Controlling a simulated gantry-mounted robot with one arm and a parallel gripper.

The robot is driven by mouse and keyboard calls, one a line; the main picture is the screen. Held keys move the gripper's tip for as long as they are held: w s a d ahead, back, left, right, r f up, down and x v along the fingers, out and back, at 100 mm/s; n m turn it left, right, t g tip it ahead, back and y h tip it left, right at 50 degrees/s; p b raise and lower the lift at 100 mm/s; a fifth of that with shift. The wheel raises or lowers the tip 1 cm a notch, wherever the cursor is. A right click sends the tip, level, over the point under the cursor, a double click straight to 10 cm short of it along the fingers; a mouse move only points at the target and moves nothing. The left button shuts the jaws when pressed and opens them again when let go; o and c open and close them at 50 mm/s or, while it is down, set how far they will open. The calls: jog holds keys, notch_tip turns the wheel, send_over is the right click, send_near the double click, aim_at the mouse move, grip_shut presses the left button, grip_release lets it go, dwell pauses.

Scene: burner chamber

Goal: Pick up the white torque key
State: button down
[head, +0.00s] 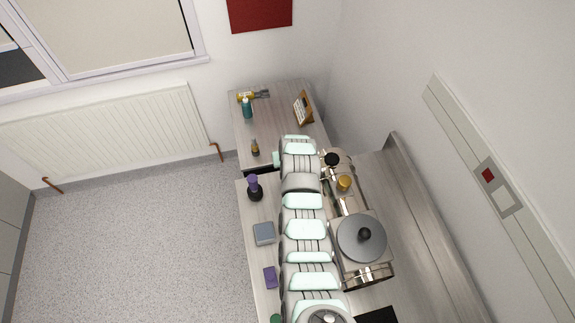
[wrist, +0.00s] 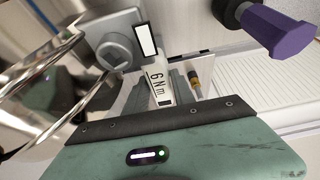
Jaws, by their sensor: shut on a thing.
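The white torque key (wrist: 157,86), marked "6 Nm", shows in the wrist view just beyond the green body of my gripper (wrist: 158,72). My gripper is shut on the key. The key's lower end is hidden behind the dark edge of the gripper body. A grey block with a round knob and square recess (wrist: 115,52) is close beside the key on the left; I cannot tell whether they touch. In the head view my arm covers the key and the gripper.
A shiny metal chamber with a round grey lid (head: 362,238) stands right of my arm. A purple-topped tool (head: 254,187) stands on the bench, left of my arm, with a grey box (head: 264,233) and purple block (head: 270,277). A bottle (head: 247,107) and calendar-like stand (head: 303,108) are farther back.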

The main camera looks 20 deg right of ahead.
jog(key=shift+r, duration=0.15)
notch_tip(320, 180, up, 20)
jog(key=b, duration=0.4)
jog(key=shift+b, duration=0.4)
jog(key=c, duration=1.6)
grip_release()
grip_shut()
